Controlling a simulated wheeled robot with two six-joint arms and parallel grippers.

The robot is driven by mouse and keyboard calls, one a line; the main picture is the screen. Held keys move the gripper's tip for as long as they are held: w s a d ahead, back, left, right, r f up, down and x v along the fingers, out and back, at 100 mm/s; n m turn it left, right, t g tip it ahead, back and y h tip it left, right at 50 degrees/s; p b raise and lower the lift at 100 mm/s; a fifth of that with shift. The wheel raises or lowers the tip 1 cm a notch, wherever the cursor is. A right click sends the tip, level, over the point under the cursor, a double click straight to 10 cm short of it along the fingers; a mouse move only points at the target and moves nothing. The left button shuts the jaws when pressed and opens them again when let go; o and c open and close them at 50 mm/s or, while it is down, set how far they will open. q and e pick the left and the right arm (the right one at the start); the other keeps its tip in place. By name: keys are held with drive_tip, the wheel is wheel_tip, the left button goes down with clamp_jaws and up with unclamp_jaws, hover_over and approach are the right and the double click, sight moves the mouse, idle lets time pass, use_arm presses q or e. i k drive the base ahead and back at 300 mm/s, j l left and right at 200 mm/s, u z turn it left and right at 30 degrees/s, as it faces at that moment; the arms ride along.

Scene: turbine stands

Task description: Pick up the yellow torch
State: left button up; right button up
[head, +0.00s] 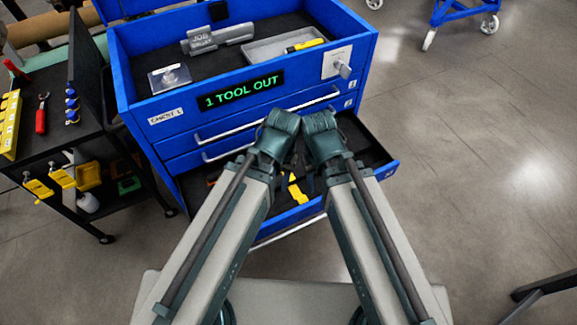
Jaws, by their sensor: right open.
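A yellow object (298,194), possibly the torch, lies in the open lower drawer (378,172) of the blue tool chest. It shows in the gap between my two arms and is partly covered, so its full shape is unclear. My right gripper (304,184) is low over the drawer, close to this yellow object, open and mostly hidden behind my arm. I cannot tell whether it touches the object. My left gripper is hidden behind my left arm. A yellow and black tool (305,45) lies at the grey tray on the chest top.
The blue chest (240,135) has a "1 TOOL OUT" display (240,90). A grey "JOB" block (218,36) stands on top. A black cart (60,150) with red, blue and yellow tools is at left. The floor (480,140) at right is mostly clear.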

sight(317, 41)
drive_tip(key=i+l+u, duration=0.2)
drive_tip(key=u, duration=0.3)
drive_tip(key=i+l+u, duration=0.1)
drive_tip(key=l+u, duration=0.35)
drive_tip(key=i+l+u, duration=0.1)
drive_tip(key=l+u, duration=0.4)
drive_tip(key=j, duration=0.05)
